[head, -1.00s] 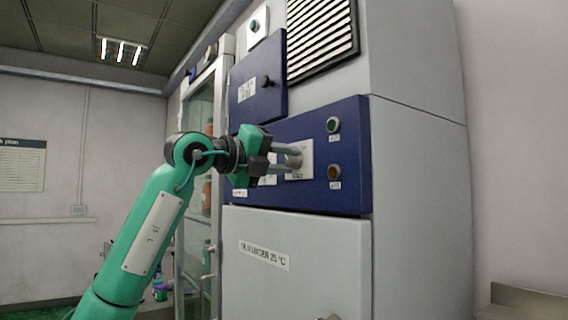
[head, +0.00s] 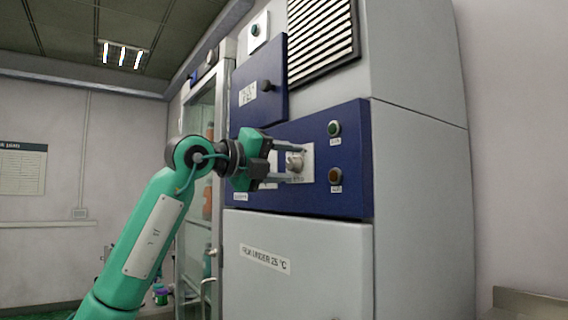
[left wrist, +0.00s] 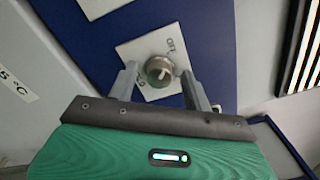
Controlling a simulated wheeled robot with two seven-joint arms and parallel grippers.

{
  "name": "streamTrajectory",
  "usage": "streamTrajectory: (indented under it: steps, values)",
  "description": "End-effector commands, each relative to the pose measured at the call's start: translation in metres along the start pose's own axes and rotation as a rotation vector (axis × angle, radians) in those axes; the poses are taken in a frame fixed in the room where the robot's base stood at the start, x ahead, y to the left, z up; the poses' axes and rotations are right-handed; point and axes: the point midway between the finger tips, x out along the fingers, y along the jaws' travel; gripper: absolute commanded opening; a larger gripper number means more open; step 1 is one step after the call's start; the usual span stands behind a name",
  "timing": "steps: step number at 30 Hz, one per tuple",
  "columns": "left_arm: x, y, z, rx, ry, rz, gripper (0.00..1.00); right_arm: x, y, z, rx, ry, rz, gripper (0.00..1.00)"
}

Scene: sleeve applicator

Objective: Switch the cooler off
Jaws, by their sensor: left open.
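A round grey knob (head: 294,161) sits on a white plate (head: 307,165) on the cooler's dark blue panel (head: 352,150). My left gripper (head: 298,164) is open, with one finger above and one below the knob. In the left wrist view the knob (left wrist: 159,70) stands between the two spread fingers (left wrist: 160,78), with a gap on each side. The knob face has a pale pointer mark. My right gripper is not in view.
A green button (head: 334,129) and an amber button (head: 335,175) are right of the knob. Above are a smaller blue panel with a black knob (head: 268,86) and a vent grille (head: 322,38). A grey door (head: 300,250) is below, a glass-door cabinet (head: 190,215) left.

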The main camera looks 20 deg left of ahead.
Motion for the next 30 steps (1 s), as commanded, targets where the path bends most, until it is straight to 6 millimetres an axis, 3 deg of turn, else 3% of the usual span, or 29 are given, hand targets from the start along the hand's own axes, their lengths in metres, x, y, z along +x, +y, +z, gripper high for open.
streamTrajectory:
  steps: [5, 15, 21, 30]
  values:
    - [-0.013, 0.001, 0.0, 0.001, -0.001, -0.001, 0.5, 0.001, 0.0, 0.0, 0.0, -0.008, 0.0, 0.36]
    - [-0.087, 0.003, 0.0, 0.003, -0.004, 0.001, 0.5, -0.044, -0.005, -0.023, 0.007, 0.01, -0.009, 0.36]
    - [-0.122, 0.002, 0.001, 0.0, -0.003, 0.0, 0.5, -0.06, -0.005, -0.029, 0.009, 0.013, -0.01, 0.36]
    - [-0.139, 0.0, 0.0, 0.0, -0.001, 0.0, 0.5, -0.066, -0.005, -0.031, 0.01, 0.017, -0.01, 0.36]
